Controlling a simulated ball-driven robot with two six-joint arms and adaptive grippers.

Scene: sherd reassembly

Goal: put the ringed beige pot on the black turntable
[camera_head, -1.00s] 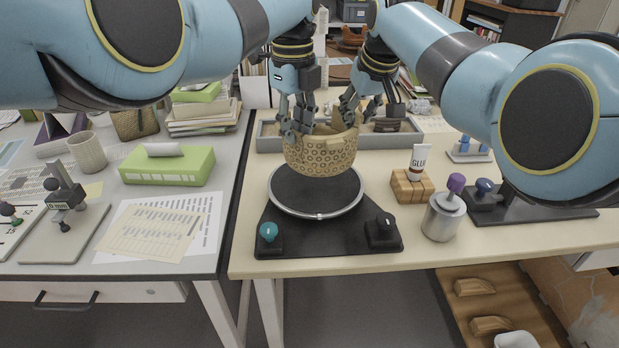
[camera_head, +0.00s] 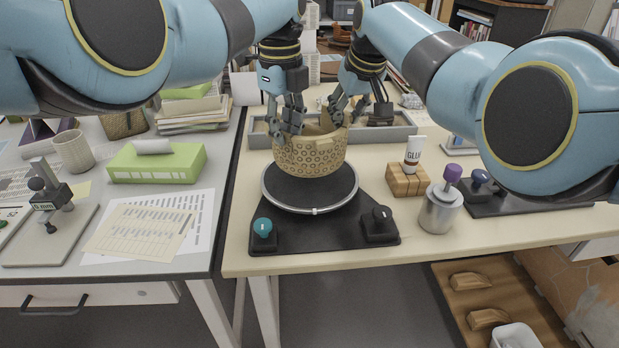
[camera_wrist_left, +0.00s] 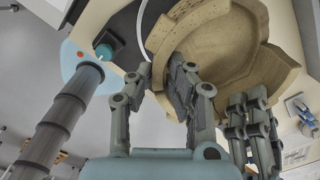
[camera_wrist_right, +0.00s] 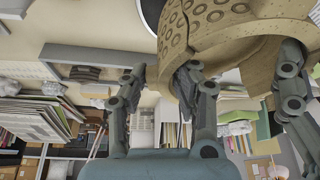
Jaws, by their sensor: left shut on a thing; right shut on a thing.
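The ringed beige pot (camera_head: 310,157) is upright, with an uneven broken rim and ring marks around its wall. It is over the back part of the black turntable (camera_head: 312,194); I cannot tell whether its base touches the disc. My left gripper (camera_head: 288,130) is shut on the pot's left rim, and the pot's inside (camera_wrist_left: 215,45) shows in the left wrist view. My right gripper (camera_head: 340,118) is shut on the rim at the back right. In the right wrist view the pot's ringed wall (camera_wrist_right: 215,15) shows beside the fingers.
A teal knob (camera_head: 263,228) and a black knob (camera_head: 380,214) stand on the turntable's base corners. To the right are a glue tube (camera_head: 414,150) on a wooden block (camera_head: 405,182) and a metal can (camera_head: 440,208). A grey tray (camera_head: 262,138) lies behind the pot.

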